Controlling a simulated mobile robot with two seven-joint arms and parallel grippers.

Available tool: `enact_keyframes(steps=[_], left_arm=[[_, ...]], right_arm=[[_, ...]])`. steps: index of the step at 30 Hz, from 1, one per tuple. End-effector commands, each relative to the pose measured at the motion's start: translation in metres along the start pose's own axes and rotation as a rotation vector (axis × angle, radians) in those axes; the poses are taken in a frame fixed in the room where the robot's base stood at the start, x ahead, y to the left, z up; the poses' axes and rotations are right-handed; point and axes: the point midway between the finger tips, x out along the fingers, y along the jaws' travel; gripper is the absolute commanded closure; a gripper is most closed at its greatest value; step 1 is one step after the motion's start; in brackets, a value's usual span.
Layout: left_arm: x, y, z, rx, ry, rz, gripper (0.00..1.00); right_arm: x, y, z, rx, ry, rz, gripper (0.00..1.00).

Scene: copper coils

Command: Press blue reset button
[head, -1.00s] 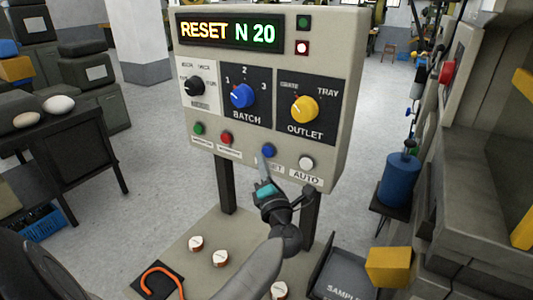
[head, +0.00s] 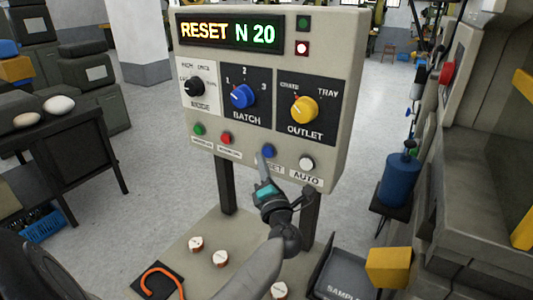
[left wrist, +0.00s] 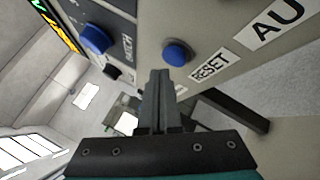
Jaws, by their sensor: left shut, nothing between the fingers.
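The blue reset button (head: 269,151) is on the lower row of the beige control panel (head: 353,75). In the left wrist view the blue button (left wrist: 177,52) sits just left of the RESET label (left wrist: 210,66). My left gripper (head: 262,160) is shut and empty, its tips just below and left of the button in the head view. In the left wrist view the shut fingers (left wrist: 158,75) point toward the panel, a little below and left of the button; I cannot tell whether they touch it. My right gripper is not in view.
A green button (head: 199,129), a red button (head: 226,138) and a white AUTO button (head: 307,163) share the row. Above are the blue batch knob (head: 242,96) and yellow outlet knob (head: 304,109). A dark sample tray (head: 343,277) stands below right.

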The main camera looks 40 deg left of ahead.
Motion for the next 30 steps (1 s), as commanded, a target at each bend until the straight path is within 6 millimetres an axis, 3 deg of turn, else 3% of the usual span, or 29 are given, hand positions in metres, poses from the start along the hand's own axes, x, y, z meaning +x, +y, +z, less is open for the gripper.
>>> enact_keyframes(steps=[30], left_arm=[[0.0062,-0.0044,0.0045,0.001,0.0,0.0,1.0]], right_arm=[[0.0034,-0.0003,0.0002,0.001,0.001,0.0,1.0]])
